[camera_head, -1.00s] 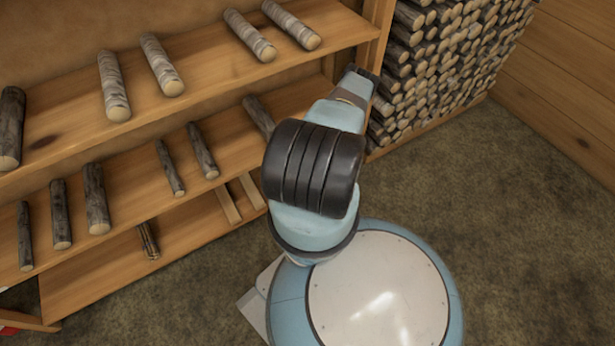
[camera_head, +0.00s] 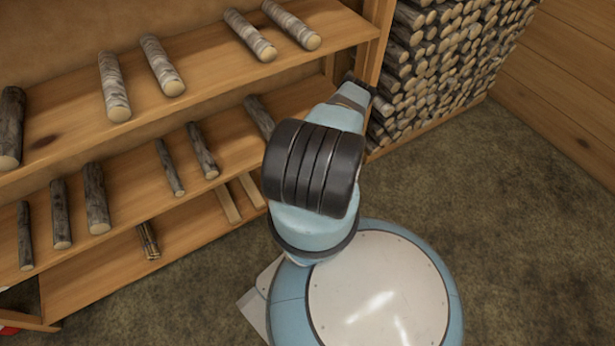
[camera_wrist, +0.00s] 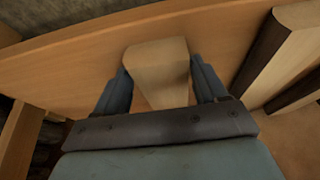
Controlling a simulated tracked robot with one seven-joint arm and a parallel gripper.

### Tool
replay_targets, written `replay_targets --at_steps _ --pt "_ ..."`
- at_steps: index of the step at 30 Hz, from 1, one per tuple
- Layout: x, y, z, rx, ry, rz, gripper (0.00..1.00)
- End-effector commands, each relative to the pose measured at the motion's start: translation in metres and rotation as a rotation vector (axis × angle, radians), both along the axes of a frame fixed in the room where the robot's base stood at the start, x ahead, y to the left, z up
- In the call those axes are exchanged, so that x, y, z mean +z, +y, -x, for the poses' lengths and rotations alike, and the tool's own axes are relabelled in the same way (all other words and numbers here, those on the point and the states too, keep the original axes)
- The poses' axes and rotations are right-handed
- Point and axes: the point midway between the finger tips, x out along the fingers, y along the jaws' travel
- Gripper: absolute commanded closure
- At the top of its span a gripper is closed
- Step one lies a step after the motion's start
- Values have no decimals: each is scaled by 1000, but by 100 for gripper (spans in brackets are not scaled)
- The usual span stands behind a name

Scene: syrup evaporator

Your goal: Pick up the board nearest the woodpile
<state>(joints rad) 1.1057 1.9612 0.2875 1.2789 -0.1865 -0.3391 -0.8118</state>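A pale wooden board (camera_wrist: 158,72) lies between the two fingers of my gripper (camera_wrist: 160,80) in the wrist view, its end face towards the shelf's front edge. The fingers stand on either side of it, close to its sides; I see no clear grip on it. In the head view my arm hides the gripper's fingers and this board. The woodpile (camera_head: 440,65), a tall stack of cut logs, stands at the upper right, just past the shelf's end. Two other pale boards (camera_head: 228,203) lie on the bottom shelf left of my arm.
The wooden shelf (camera_head: 205,76) holds several logs on its upper levels. Boards with dark and pale sides (camera_wrist: 280,55) lie right of my gripper in the wrist view. The shelf's end post (camera_head: 376,45) is close to my wrist. The floor at right is clear.

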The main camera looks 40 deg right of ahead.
Motion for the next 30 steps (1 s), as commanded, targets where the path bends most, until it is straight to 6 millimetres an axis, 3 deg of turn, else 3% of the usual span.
replay_targets --at_steps 2,12,30 --pt "0 0 0 0 0 0 42" --pt "0 0 1 0 1 1 75" --pt "-1 10 13 7 3 -2 76"
